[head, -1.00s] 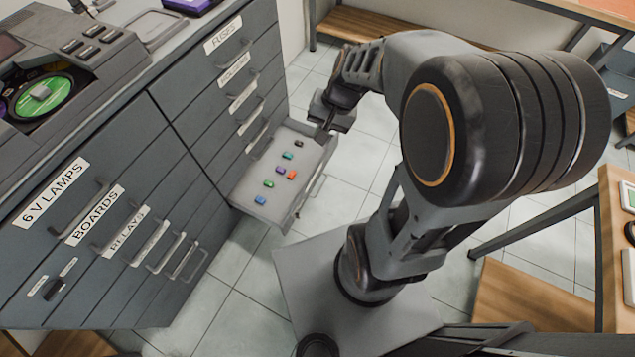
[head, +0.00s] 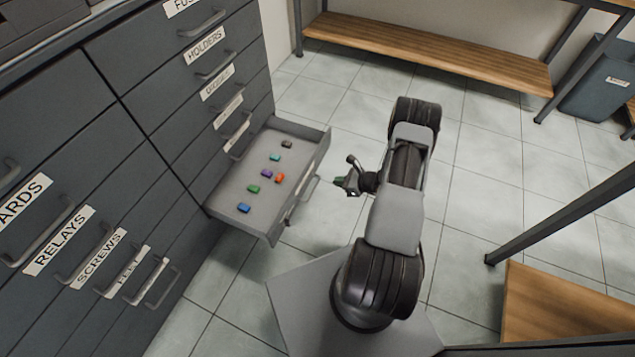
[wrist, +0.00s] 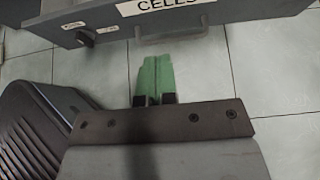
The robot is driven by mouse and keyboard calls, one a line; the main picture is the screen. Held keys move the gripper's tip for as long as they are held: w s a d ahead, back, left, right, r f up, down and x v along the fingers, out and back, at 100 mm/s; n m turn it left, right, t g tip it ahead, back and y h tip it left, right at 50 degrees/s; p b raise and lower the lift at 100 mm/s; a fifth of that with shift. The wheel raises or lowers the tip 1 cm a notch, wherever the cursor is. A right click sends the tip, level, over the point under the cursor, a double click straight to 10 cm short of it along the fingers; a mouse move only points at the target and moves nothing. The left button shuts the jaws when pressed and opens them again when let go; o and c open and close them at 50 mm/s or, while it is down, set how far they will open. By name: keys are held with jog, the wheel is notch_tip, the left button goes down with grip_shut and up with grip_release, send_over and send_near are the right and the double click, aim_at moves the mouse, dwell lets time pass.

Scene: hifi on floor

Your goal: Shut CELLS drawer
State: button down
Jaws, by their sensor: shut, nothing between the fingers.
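The CELLS drawer (head: 228,188) is the bottom drawer of the cabinet's right column and stands pulled well out. Several small coloured pieces (head: 267,174) lie inside it. Its front carries the CELLS label (wrist: 160,4) and a bar handle (wrist: 172,36), both in the wrist view; the handle also shows in the head view (head: 303,200). My gripper (head: 340,182) is outside the drawer, in front of its front panel and pointing at it. Its green fingers (wrist: 155,75) are together and empty, just short of the handle, with a small gap of floor seen between.
The other drawers of the grey cabinet (head: 110,150) look closed. Tiled floor (head: 480,190) is free to the right of my arm. A wooden bench shelf (head: 430,55) stands behind, a grey bin (head: 598,85) at the far right, and a wooden shelf (head: 560,305) at lower right.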

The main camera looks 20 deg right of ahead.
aim_at(304, 178)
jog(key=b+x, duration=0.1)
jog(key=x, duration=0.3)
jog(key=b+x, duration=0.1)
jog(key=x, duration=0.3)
jog(key=b+x, duration=0.1)
jog(key=x, duration=0.3)
jog(key=shift+w+a+r, duration=0.1)
jog(key=shift+r, duration=0.25)
jog(key=shift+w+a+b, duration=0.3)
jog(key=shift+w+a, duration=0.2)
jog(key=shift+w, duration=0.15)
